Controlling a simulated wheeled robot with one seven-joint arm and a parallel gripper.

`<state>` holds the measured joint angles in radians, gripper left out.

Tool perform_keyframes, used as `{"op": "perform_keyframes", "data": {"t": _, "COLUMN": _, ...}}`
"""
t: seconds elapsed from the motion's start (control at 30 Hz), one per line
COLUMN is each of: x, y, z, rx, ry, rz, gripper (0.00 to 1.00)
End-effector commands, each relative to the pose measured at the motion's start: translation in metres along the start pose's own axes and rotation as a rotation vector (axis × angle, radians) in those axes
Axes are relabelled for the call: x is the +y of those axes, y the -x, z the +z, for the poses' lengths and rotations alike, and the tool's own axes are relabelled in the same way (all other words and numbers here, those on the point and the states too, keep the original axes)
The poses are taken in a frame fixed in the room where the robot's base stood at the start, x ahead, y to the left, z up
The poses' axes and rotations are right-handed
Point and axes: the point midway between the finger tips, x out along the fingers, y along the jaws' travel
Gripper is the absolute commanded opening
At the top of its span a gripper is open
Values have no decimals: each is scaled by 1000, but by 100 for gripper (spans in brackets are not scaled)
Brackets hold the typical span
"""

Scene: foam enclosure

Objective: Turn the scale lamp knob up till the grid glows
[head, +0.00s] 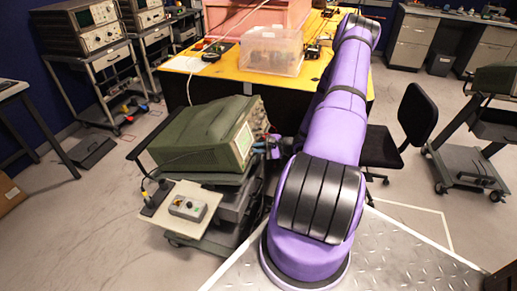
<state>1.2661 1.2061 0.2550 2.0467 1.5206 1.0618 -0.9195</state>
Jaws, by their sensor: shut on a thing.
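The green oscilloscope (200,132) sits on a cart, its front turned to the right. Its pale screen (244,140) shows at a steep angle; I cannot tell whether the grid glows. My gripper (268,148) is at the front panel, just right of the screen, at the end of my purple arm. It is small in this view and partly hidden by the arm. It is shut on the scale lamp knob at the panel, though the knob itself is too small and covered to make out.
The cart's pale side shelf (180,222) holds a small grey box (188,207). Behind stands a yellow-topped table (215,68) with a clear plastic box (272,52). A black chair (416,115) is right of my arm. Open floor lies at the left.

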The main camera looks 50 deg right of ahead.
Motion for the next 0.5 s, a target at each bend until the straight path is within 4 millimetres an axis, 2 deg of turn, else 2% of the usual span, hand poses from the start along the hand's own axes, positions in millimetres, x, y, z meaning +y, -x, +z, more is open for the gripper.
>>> {"op": "perform_keyframes", "data": {"t": 0.27, "x": 0, "y": 0, "z": 0, "rx": -5, "ry": -139, "rz": -15, "gripper": 0}}
{"op": "perform_keyframes", "data": {"t": 0.5, "x": 1, "y": 0, "z": 0, "rx": -11, "ry": -351, "rz": -37, "gripper": 0}}
